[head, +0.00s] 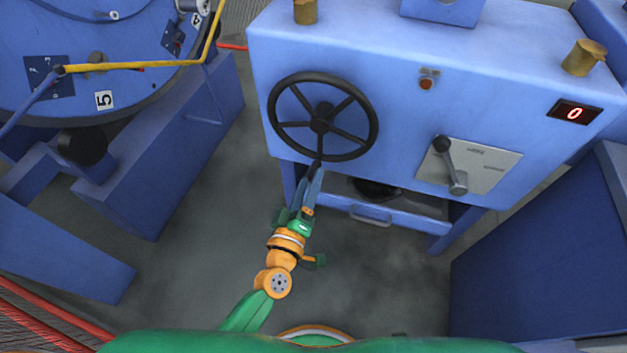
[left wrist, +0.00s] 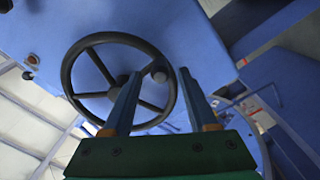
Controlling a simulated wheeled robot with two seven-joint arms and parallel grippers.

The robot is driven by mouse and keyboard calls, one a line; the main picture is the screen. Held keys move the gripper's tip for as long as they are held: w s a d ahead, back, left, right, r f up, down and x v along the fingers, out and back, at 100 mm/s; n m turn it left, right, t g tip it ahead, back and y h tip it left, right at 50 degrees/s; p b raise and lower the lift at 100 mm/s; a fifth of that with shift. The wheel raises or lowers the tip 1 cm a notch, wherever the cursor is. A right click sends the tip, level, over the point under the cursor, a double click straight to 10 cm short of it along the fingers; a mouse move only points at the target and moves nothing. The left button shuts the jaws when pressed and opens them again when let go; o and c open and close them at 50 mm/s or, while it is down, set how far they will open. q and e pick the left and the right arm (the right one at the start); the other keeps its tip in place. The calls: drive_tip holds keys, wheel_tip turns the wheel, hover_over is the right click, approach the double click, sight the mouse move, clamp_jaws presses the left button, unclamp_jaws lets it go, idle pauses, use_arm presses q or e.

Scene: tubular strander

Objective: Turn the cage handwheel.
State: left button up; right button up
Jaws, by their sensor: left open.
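The cage handwheel (head: 320,125) is a black spoked wheel on the front of the blue cabinet. It also fills much of the left wrist view (left wrist: 67,76). A dark knob handle (left wrist: 160,75) stands out from its rim; in the head view it is at the wheel's bottom. My left gripper (head: 314,174) reaches up to the knob from below. In the left wrist view its fingers (left wrist: 158,78) are apart, with the knob between their tips. I cannot tell whether either finger touches it. My right gripper is out of view.
A drawer handle (head: 370,218) is below. A large blue drum with a yellow bar (head: 130,66) stands at left. Grey floor (head: 205,245) is clear between.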

use_arm(q)
drive_tip(key=x, duration=0.3)
drive_tip(key=shift+w+b, duration=0.25)
drive_tip(key=shift+b, duration=0.05)
clamp_jaws()
drive_tip(key=shift+f, duration=0.1)
idle(1.0)
